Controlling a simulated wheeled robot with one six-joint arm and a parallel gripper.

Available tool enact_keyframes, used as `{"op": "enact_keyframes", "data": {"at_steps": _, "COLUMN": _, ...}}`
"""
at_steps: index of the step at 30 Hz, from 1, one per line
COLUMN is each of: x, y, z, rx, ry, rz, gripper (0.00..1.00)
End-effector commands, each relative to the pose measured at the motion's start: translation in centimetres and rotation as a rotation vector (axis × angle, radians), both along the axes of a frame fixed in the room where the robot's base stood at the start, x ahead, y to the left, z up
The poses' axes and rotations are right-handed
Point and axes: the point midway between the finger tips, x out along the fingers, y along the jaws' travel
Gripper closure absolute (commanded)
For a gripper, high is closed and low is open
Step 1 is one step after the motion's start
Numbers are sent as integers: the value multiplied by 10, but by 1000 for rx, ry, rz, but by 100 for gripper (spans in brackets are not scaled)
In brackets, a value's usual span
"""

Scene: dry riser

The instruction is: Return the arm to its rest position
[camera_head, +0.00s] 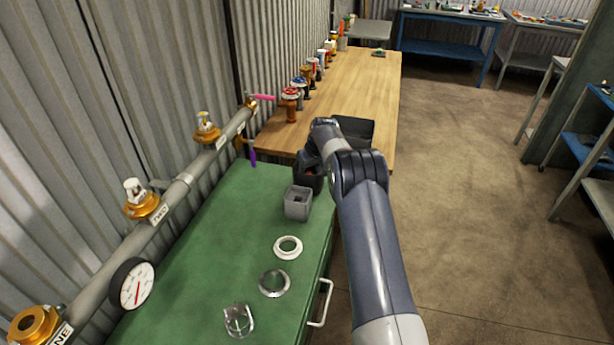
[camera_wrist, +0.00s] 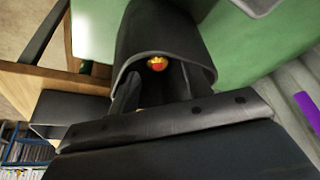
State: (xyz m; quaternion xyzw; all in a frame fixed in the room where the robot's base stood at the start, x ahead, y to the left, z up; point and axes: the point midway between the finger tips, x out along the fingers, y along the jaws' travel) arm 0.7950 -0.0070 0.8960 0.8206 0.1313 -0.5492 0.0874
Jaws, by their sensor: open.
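My arm reaches out over the green cabinet top (camera_head: 215,235) in the head view. My gripper (camera_head: 309,165) is at a dark bin (camera_head: 308,186) near the far end of that top, and the arm partly hides it. In the wrist view my gripper (camera_wrist: 155,92) is open over the dark bin (camera_wrist: 140,35). A small red and yellow thing (camera_wrist: 157,64) lies inside the bin, apart from the visible finger. The rest of the bin's contents is hidden.
A pipe with valves (camera_head: 180,190) runs along the left. A black tray (camera_head: 355,130) sits on the wooden bench (camera_head: 365,85).

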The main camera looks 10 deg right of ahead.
Motion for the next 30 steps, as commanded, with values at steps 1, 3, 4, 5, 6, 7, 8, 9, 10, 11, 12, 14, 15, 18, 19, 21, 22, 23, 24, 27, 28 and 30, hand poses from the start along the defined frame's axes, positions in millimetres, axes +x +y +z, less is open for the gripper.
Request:
{"op": "enact_keyframes", "data": {"at_steps": 1, "x": -3, "y": -2, "z": 14, "rx": 0, "ry": -2, "rz": 0, "gripper": 53}}
{"op": "enact_keyframes", "data": {"at_steps": 3, "x": -8, "y": -3, "z": 26, "rx": 0, "ry": -3, "rz": 0, "gripper": 53}}
{"op": "enact_keyframes", "data": {"at_steps": 4, "x": -11, "y": -4, "z": 31, "rx": 0, "ry": -2, "rz": 0, "gripper": 53}}
{"op": "enact_keyframes", "data": {"at_steps": 5, "x": -13, "y": -4, "z": 37, "rx": 0, "ry": -3, "rz": 0, "gripper": 53}}
{"op": "enact_keyframes", "data": {"at_steps": 6, "x": -15, "y": -5, "z": 44, "rx": 0, "ry": -2, "rz": 0, "gripper": 53}}
{"op": "enact_keyframes", "data": {"at_steps": 7, "x": -17, "y": -6, "z": 49, "rx": 0, "ry": -3, "rz": 0, "gripper": 53}}
{"op": "enact_keyframes", "data": {"at_steps": 8, "x": -19, "y": -7, "z": 53, "rx": 0, "ry": -2, "rz": 0, "gripper": 53}}
{"op": "enact_keyframes", "data": {"at_steps": 9, "x": -22, "y": -8, "z": 58, "rx": 0, "ry": -2, "rz": 0, "gripper": 53}}
{"op": "enact_keyframes", "data": {"at_steps": 10, "x": -23, "y": -8, "z": 62, "rx": 0, "ry": -2, "rz": 0, "gripper": 53}}
{"op": "enact_keyframes", "data": {"at_steps": 11, "x": -24, "y": -9, "z": 66, "rx": 0, "ry": -2, "rz": 0, "gripper": 53}}
{"op": "enact_keyframes", "data": {"at_steps": 12, "x": -26, "y": -9, "z": 69, "rx": 0, "ry": -2, "rz": 0, "gripper": 53}}
{"op": "enact_keyframes", "data": {"at_steps": 14, "x": -28, "y": -10, "z": 73, "rx": -1, "ry": -1, "rz": 0, "gripper": 53}}
{"op": "enact_keyframes", "data": {"at_steps": 15, "x": -29, "y": -10, "z": 75, "rx": -1, "ry": -1, "rz": 0, "gripper": 53}}
{"op": "enact_keyframes", "data": {"at_steps": 18, "x": -30, "y": -10, "z": 77, "rx": 0, "ry": -1, "rz": 0, "gripper": 53}}
{"op": "enact_keyframes", "data": {"at_steps": 19, "x": -30, "y": -10, "z": 77, "rx": 0, "ry": -1, "rz": 0, "gripper": 53}}
{"op": "enact_keyframes", "data": {"at_steps": 21, "x": -30, "y": -10, "z": 77, "rx": 0, "ry": -1, "rz": 0, "gripper": 53}}
{"op": "enact_keyframes", "data": {"at_steps": 22, "x": -30, "y": -10, "z": 77, "rx": 0, "ry": -1, "rz": 0, "gripper": 53}}
{"op": "enact_keyframes", "data": {"at_steps": 23, "x": -30, "y": -10, "z": 77, "rx": 0, "ry": -1, "rz": 0, "gripper": 53}}
{"op": "enact_keyframes", "data": {"at_steps": 24, "x": -30, "y": -10, "z": 77, "rx": 0, "ry": -1, "rz": 0, "gripper": 53}}
{"op": "enact_keyframes", "data": {"at_steps": 27, "x": -30, "y": -10, "z": 76, "rx": 0, "ry": -1, "rz": 0, "gripper": 53}}
{"op": "enact_keyframes", "data": {"at_steps": 28, "x": -29, "y": -10, "z": 75, "rx": 0, "ry": -1, "rz": 0, "gripper": 53}}
{"op": "enact_keyframes", "data": {"at_steps": 30, "x": -28, "y": -9, "z": 71, "rx": 0, "ry": 0, "rz": 1, "gripper": 53}}
